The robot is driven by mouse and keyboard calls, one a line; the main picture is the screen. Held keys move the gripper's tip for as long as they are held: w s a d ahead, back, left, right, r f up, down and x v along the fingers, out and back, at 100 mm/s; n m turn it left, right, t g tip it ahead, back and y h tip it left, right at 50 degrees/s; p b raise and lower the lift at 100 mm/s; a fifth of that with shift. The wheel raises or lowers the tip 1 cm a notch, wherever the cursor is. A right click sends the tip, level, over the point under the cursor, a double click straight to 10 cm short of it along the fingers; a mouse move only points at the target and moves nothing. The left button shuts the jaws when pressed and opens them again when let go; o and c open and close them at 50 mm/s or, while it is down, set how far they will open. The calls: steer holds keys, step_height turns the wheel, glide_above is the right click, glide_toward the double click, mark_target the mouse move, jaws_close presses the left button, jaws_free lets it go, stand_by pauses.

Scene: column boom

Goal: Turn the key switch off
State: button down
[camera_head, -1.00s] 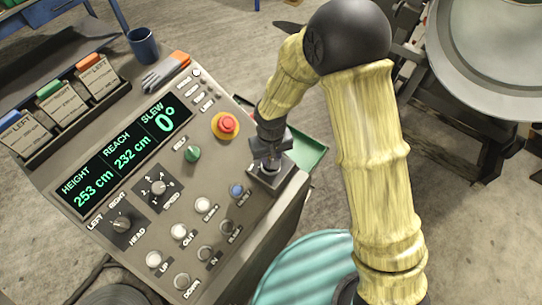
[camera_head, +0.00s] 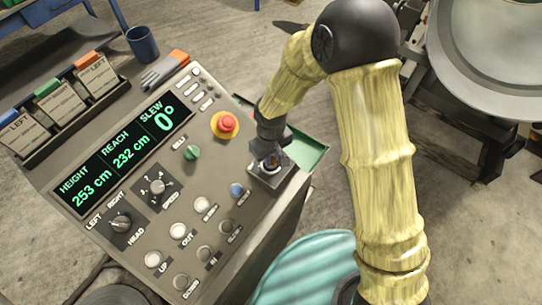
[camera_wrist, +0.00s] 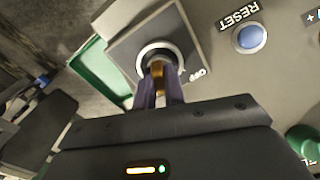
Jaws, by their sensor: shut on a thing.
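The key switch (camera_wrist: 160,54) is a round metal lock on a dark square plate at the panel's right corner, with an OFF label beside it in the wrist view. In the head view its plate (camera_head: 270,175) is partly covered by my gripper (camera_head: 271,161). In the wrist view, my gripper (camera_wrist: 160,84) has its two narrow fingers shut on the brass-coloured key (camera_wrist: 158,72) at the lock. Most of the key is hidden between the fingers, so its exact angle is hard to tell.
A blue RESET button (camera_wrist: 249,38), a green knob (camera_head: 191,152) and a red emergency stop (camera_head: 226,123) are close to the switch. A green tray (camera_head: 308,152) is beside the panel edge. Several white buttons, dials and a display fill the panel.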

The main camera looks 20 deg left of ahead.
steer(key=n, duration=0.6)
steer(key=shift+w, duration=0.1)
steer(key=n, duration=0.5)
steer(key=shift+r+p, duration=0.1)
steer(key=shift+p, duration=0.2)
steer(key=shift+n, duration=1)
steer(key=c, duration=1.5)
jaws_free()
steer(key=shift+o, duration=0.2)
step_height(320, 180, up, 17)
steer(key=b, duration=0.1)
steer(key=shift+r, duration=0.15)
